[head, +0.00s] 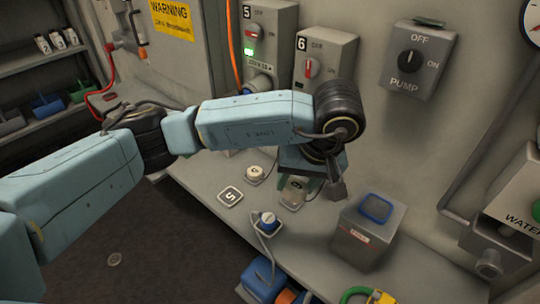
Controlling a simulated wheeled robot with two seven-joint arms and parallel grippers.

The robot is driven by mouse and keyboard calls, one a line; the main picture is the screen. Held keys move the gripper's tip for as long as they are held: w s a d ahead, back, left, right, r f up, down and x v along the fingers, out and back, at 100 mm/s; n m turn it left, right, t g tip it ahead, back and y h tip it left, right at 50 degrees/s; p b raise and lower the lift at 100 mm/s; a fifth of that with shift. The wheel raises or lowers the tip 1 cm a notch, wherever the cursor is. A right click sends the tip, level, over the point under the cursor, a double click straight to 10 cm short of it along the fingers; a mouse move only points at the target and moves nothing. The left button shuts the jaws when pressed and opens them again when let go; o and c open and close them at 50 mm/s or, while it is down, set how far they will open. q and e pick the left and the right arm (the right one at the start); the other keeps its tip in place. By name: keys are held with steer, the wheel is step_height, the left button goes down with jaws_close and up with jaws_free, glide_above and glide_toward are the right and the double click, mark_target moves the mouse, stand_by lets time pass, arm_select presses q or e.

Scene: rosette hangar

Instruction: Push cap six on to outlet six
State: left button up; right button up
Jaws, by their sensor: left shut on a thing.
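My left gripper (309,187) is at the middle of the view, low over the bench, and is shut on a pale thing with a dark round mark (295,191). It looks like a cap, but I cannot read a number on it, and the fingers partly cover it. The grey box marked 6 (328,52), with a red switch, is on the wall behind my left arm. My arm hides the area below this box, so I do not see outlet six. My right gripper is not in view.
A square tile marked 5 (230,197), a round pale-topped piece (254,173) and a blue-topped piece (268,222) with a cord are on the bench. A grey box with a blue-rimmed top (368,235) stands to the right. Box 5 (270,30) and the pump switch (416,60) are on the wall.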

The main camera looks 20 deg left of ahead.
arm_select(q)
steer(key=w+d+r+n+g+h+p, duration=0.25)
steer(key=n+h, duration=0.45)
steer(key=n, duration=0.4)
steer(key=w+d+r+n+g+h+p, duration=0.1)
steer(key=d+r+n+g+h, duration=0.15)
steer(key=n+h, duration=0.55)
steer(key=w+a+f+n+t+y+p, duration=0.1)
steer(key=a+f+n+t, duration=0.2)
steer(key=a+n+t, duration=0.3)
steer(key=a+f+n+t+y+p, duration=0.1)
steer(key=a+f+n+t, duration=0.2)
steer(key=a+n+t, duration=0.4)
steer(key=n+t, duration=0.1)
steer(key=t, duration=0.3)
steer(key=shift+w+f+n+t, duration=0.3)
steer(key=shift+w, duration=0.1)
steer(key=shift+w+d, duration=0.1)
steer(key=shift+w+d+r, duration=0.15)
steer(key=shift+w+d, duration=0.15)
steer(key=shift+w, duration=0.55)
steer(key=shift+w+d+r, duration=0.2)
steer(key=shift+w+d, duration=0.15)
steer(key=shift+w, duration=0.55)
steer(key=shift+w+d+r, duration=0.15)
steer(key=shift+w+d, duration=0.15)
steer(key=shift+w, duration=0.55)
steer(key=shift+p, duration=0.5)
